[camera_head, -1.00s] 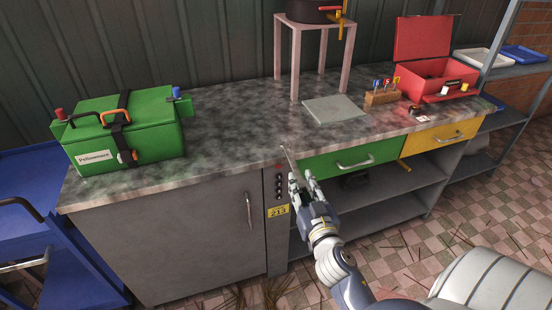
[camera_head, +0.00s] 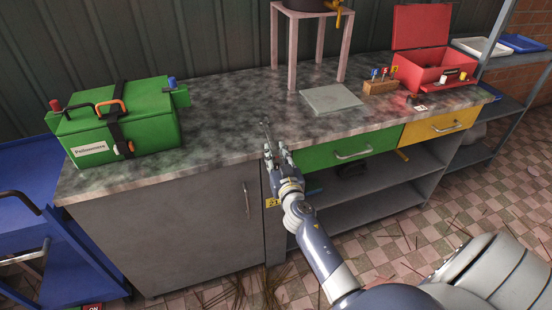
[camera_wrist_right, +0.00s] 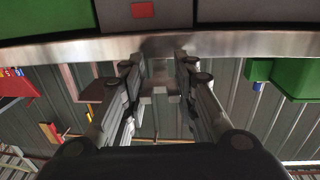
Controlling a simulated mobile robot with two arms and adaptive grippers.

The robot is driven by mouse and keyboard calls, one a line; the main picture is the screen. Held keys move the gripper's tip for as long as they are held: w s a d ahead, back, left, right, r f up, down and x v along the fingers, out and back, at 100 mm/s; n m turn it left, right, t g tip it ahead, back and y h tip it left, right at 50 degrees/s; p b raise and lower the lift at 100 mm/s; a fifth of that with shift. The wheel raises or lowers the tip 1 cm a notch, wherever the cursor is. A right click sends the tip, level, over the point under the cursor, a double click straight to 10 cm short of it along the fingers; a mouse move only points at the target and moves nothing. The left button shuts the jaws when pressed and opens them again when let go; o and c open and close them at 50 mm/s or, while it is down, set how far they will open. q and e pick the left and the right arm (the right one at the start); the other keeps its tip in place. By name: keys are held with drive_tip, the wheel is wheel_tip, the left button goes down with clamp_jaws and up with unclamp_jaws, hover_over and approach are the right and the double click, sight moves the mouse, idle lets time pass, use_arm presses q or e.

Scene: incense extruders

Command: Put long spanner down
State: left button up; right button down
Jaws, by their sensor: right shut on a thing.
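My right gripper (camera_head: 275,150) is at the front edge of the worktop (camera_head: 225,105), above the seam beside the green drawer (camera_head: 335,152). It is shut on the long spanner (camera_head: 266,129), a thin grey tool whose end sticks out past the fingertips over the worktop. The fingers hide the rest of it. In the right wrist view the gripper (camera_wrist_right: 160,80) shows both fingers, with a grey piece of the spanner (camera_wrist_right: 160,90) between them. I cannot tell whether the spanner touches the worktop. My left gripper is not in view.
A green case (camera_head: 120,125) stands at the worktop's left. A grey plate (camera_head: 331,99), a wooden holder (camera_head: 381,87) and an open red toolbox (camera_head: 433,65) are to the right. A pink-grey stand (camera_head: 342,45) is behind the plate. The worktop between case and plate is clear.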

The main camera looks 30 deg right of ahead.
drive_tip(key=shift+f, duration=0.3)
drive_tip(key=shift+f+b, duration=0.2)
drive_tip(key=shift+b, duration=0.1)
drive_tip(key=c, duration=1.3)
unclamp_jaws()
drive_tip(key=shift+r, duration=0.1)
drive_tip(key=v, duration=0.7)
drive_tip(key=r+v, duration=0.1)
drive_tip(key=v, duration=0.3)
drive_tip(key=shift+b, duration=0.3)
